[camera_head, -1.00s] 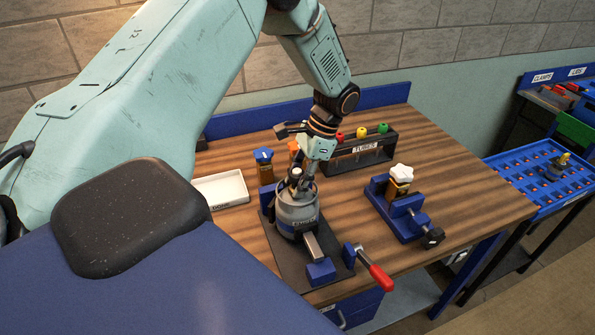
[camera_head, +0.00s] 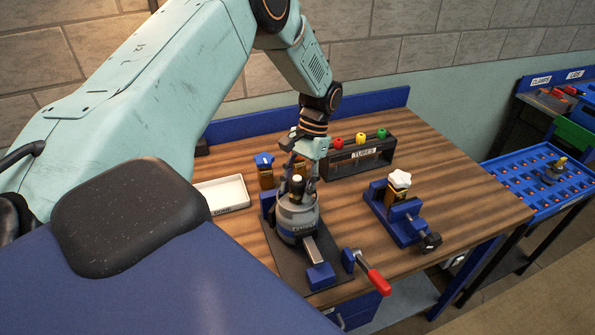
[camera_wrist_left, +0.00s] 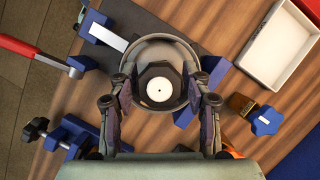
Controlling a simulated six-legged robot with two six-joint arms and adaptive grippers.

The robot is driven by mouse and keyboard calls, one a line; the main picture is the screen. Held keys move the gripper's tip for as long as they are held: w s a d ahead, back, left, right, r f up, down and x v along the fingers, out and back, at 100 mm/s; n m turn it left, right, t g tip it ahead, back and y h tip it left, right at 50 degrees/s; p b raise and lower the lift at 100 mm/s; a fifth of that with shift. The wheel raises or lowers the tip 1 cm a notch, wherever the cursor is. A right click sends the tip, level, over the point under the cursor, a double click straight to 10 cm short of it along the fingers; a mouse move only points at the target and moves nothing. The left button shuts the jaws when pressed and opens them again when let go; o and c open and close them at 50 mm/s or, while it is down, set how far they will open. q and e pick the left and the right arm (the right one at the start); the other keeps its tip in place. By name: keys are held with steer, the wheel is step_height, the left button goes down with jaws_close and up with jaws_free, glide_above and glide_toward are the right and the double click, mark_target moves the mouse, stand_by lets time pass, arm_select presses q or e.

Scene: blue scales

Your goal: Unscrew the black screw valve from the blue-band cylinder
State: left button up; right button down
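The grey cylinder (camera_head: 296,213) stands upright in a toggle clamp on a dark plate on the wooden table. A dark bluish label band runs around its front. The black screw valve (camera_head: 297,186) sits upright at its top centre. In the left wrist view the valve (camera_wrist_left: 160,88) is a black faceted knob with a white disc, inside the round rim of the cylinder (camera_wrist_left: 144,47). My left gripper (camera_head: 296,172) points down over the valve. Its fingers (camera_wrist_left: 160,84) stand open on either side of the valve, with gaps visible between. My right gripper is not in view.
The clamp's red handle (camera_head: 377,281) sticks out at the front. A blue-capped amber bottle (camera_head: 265,178) and a white tray (camera_head: 221,194) stand left. A blue vise (camera_head: 397,222) holding a white-capped bottle (camera_head: 398,184) stands right. A tube rack (camera_head: 358,158) is behind.

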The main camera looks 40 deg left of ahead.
arm_select(q)
steer(key=shift+o, duration=1.1)
